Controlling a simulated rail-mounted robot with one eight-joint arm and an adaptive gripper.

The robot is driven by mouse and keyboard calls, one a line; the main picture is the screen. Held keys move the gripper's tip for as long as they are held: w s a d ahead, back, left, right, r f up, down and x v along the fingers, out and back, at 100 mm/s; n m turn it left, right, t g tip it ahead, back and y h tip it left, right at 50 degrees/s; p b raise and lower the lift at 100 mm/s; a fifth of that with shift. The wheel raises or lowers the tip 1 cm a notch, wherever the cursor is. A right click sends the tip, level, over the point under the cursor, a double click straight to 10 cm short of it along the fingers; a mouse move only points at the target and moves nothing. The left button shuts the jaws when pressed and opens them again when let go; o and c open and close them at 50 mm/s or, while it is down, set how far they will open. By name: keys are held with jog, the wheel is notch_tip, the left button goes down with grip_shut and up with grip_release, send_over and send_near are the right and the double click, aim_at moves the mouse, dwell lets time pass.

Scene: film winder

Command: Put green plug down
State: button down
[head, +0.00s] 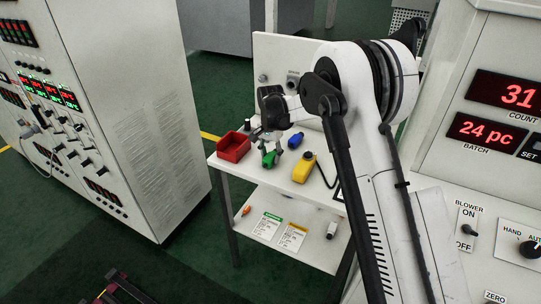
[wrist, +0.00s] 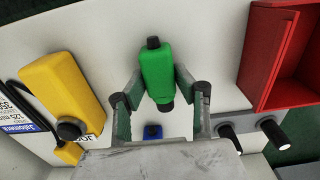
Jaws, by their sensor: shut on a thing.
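The green plug (wrist: 156,75) is between the fingers of my gripper (wrist: 160,96) in the wrist view, and the fingers are shut on it. In the head view the green plug (head: 269,159) hangs below my gripper (head: 270,142), over the top of the small white table (head: 319,171). I cannot tell whether the plug touches the tabletop.
A red bin (head: 233,147) stands at the table's left edge. A yellow device (head: 304,168) lies to the right of the plug. A blue object (head: 296,140) lies behind. A shelf below (head: 272,207) holds labelled cards. A tall cabinet (head: 130,100) stands to the left.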

jog(key=shift+f, duration=0.2)
jog(key=c, duration=1.3)
grip_release()
jog(key=shift+r, duration=0.15)
